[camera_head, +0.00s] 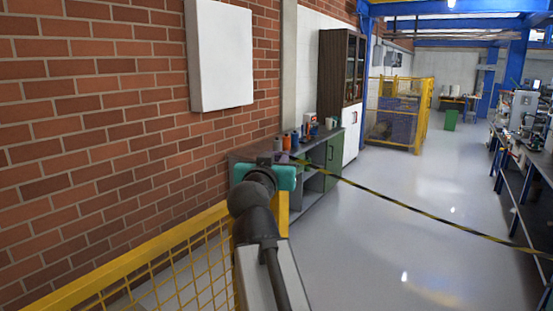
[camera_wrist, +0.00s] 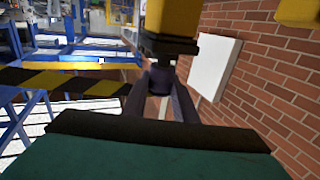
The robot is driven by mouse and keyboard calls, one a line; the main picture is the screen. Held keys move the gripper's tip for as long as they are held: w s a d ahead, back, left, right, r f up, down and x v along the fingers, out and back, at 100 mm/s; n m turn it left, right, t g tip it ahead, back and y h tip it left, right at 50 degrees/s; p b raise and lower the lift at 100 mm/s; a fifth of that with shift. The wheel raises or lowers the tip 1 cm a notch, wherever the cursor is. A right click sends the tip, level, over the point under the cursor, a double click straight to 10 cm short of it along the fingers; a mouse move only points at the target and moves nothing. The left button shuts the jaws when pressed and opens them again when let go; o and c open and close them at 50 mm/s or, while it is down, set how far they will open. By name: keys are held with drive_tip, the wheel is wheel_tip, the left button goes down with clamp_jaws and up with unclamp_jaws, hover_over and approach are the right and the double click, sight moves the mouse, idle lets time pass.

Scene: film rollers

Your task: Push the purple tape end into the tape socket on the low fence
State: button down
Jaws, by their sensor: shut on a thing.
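The wrist view looks upside down, with roof beams low in the picture. My gripper (camera_wrist: 163,90) has its two dark fingers closed around the dark purple tape end (camera_wrist: 161,78). A yellow fence post (camera_wrist: 172,22) comes in from the top, ending in a black socket fitting (camera_wrist: 168,45) right by the tape end. They look touching or nearly so; I cannot tell how deep it sits. The yellow-black tape (camera_wrist: 60,80) runs off left. In the head view, my gripper (camera_head: 268,160) is above the low fence's post (camera_head: 282,212), largely hidden by my arm.
The tape (camera_head: 400,203) crosses the aisle to the right in the head view. A brick wall (camera_head: 90,110) with a white panel (camera_head: 219,55) stands left. A bench (camera_head: 320,150) with rollers is beyond my gripper. Yellow mesh fence (camera_head: 165,265) fills the lower left; the floor (camera_head: 370,250) right is clear.

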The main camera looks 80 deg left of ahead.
drive_tip(key=shift+f+b, duration=0.35)
drive_tip(key=shift+b, duration=0.1)
drive_tip(key=c, duration=1.4)
unclamp_jaws()
drive_tip(key=shift+o, duration=0.2)
drive_tip(key=b+v, duration=0.2)
drive_tip(key=v, duration=1.2)
drive_tip(key=shift+w, duration=0.1)
